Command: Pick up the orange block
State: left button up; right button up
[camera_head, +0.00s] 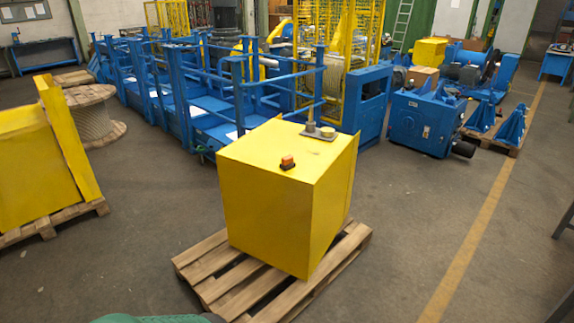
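Neither my left nor my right gripper shows in the head view. Nothing is touching the block. A green and dark shape at the bottom edge may be part of my own body.
A flat plate (319,136) with round pieces on it lies behind the block on the box top. The box stands on a wooden pallet (200,262). Another yellow piece (40,165) stands at left. Blue machinery (424,120) fills the back.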

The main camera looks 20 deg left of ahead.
aim_at(288, 163)
jog(key=i+l, duration=0.2)
jog(key=i, duration=0.35)
jog(key=i+l+u, duration=0.15)
jog(key=i, duration=0.35)
